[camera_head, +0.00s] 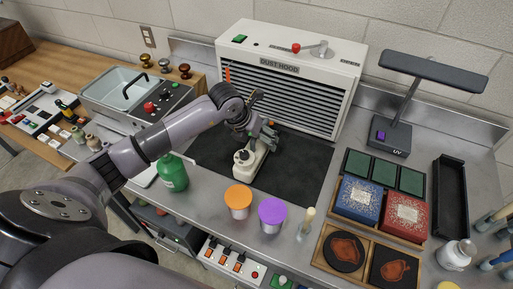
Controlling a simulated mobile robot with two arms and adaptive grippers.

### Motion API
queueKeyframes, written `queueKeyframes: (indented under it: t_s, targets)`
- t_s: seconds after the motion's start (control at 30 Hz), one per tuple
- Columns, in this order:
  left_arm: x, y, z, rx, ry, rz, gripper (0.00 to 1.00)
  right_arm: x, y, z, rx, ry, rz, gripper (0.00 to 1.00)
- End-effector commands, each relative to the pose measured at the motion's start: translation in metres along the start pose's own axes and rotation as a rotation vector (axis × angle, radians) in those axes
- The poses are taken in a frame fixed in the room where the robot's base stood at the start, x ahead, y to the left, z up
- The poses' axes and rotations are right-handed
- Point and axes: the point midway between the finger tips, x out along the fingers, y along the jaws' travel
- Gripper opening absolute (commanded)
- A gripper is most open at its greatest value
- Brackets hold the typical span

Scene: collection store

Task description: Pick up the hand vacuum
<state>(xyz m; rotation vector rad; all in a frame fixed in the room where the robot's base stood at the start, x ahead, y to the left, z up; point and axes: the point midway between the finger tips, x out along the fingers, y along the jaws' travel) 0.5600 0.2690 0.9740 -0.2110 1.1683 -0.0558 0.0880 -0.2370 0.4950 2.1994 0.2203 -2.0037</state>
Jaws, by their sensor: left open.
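The hand vacuum (245,168) looks to be the small cream-coloured device with a dark round part, on the black mat (292,182) before the dust hood. My left arm reaches in from the left, and my left gripper (268,136) is over the upper end of the device. The gripper is open. Its fingers are small and partly merge with the device, so I cannot tell whether they touch it. My right gripper is not in view.
The dust hood (292,75) stands behind the mat. A green bottle (173,173), an orange-lidded jar (238,200) and a purple-lidded jar (271,214) stand in front. A UV lamp (398,135) and boxes are at right. The mat's right part is clear.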

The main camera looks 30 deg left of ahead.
Motion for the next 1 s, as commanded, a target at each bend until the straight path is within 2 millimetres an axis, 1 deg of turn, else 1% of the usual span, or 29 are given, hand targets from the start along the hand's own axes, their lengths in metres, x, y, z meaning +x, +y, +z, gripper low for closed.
queueKeyframes:
  t_s: [0.17,0.2,1.0]
  targets:
    - [0.0008,0.0002,-0.0001,0.000,0.000,0.000,0.77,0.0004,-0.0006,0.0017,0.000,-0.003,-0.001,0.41]
    - [0.0008,0.0002,-0.0001,0.000,0.000,0.000,0.76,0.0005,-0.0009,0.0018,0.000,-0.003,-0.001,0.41]
    - [0.0003,0.0008,0.0001,-0.001,0.000,0.001,0.23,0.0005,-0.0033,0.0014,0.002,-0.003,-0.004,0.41]
